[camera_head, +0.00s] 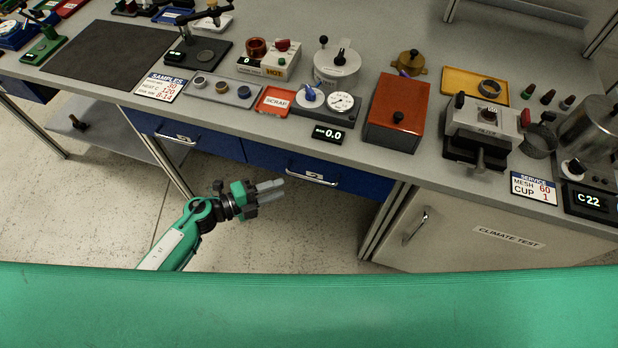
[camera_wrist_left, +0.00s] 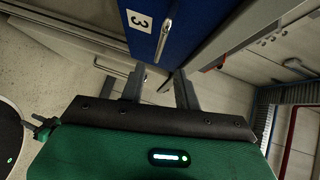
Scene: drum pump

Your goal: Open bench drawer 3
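Bench drawer 3 (camera_head: 348,178) has a blue front with a silver bar handle (camera_head: 312,177) and sits under the bench's front edge, looking shut. In the left wrist view its blue front (camera_wrist_left: 183,18) carries a white label with a 3 (camera_wrist_left: 139,21), and the handle (camera_wrist_left: 164,40) lies just beyond the fingertips. My left gripper (camera_head: 276,189) is in front of the drawer, a little left of and below the handle in the head view. Its two fingers (camera_wrist_left: 159,72) are apart with nothing between them; it appears clear of the handle. My right gripper is not in view.
Another blue drawer (camera_head: 220,143) is to the left. A climate test cabinet (camera_head: 470,240) with a handle stands to the right below the bench. The bench top (camera_head: 360,148) holds a digital display (camera_head: 328,134) and an orange-red box (camera_head: 398,110). Floor below the gripper is clear.

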